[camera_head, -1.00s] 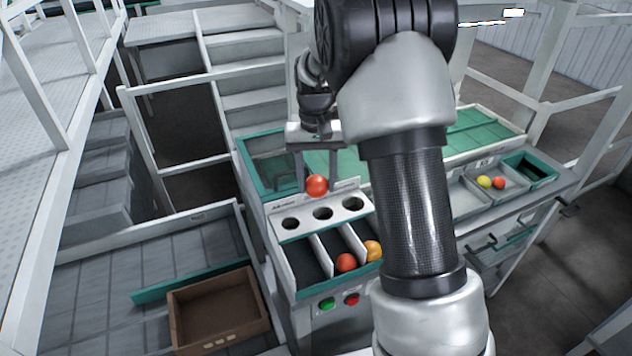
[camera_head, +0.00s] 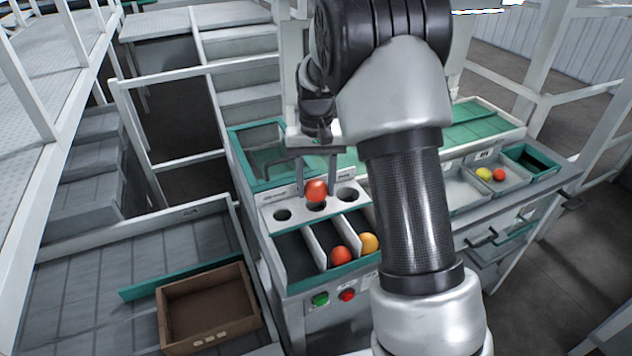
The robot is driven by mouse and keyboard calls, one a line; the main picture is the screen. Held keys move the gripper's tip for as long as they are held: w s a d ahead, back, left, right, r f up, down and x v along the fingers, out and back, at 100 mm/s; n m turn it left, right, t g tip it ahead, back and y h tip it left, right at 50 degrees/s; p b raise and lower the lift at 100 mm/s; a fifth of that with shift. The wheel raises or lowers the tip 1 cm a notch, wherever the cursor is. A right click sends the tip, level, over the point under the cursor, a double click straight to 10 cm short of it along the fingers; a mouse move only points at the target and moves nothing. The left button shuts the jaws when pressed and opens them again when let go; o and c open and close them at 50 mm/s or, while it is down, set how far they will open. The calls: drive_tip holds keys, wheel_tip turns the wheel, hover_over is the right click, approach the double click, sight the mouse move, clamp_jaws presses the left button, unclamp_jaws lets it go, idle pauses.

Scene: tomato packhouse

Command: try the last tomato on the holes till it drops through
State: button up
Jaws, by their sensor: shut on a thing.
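My gripper (camera_head: 316,184) is shut on a red tomato (camera_head: 317,191), one finger on each side of it. The tomato is over the middle hole (camera_head: 316,207) of the white sizing plate (camera_head: 299,214) and covers part of that hole. I cannot tell whether it touches the plate. The left hole (camera_head: 283,215) and the right hole (camera_head: 347,195) are open and empty. Below the plate are three dark lanes. A red tomato (camera_head: 340,257) lies in the middle lane and an orange tomato (camera_head: 369,243) in the right lane. The left lane (camera_head: 293,256) looks empty.
A brown crate (camera_head: 162,311), empty, stands at the lower left. A green button (camera_head: 320,299) and a red button (camera_head: 347,294) are on the front panel. Trays at right hold a yellow fruit (camera_head: 484,174) and a red one (camera_head: 499,175). My arm hides the bench middle.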

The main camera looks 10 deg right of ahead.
sight(316, 184)
drive_tip(key=shift+f, duration=0.7)
drive_tip(key=o, duration=0.8)
drive_tip(key=shift+r, duration=0.1)
idle(1.1)
drive_tip(key=shift+r+p, duration=2.5)
drive_tip(key=shift+r, duration=0.9)
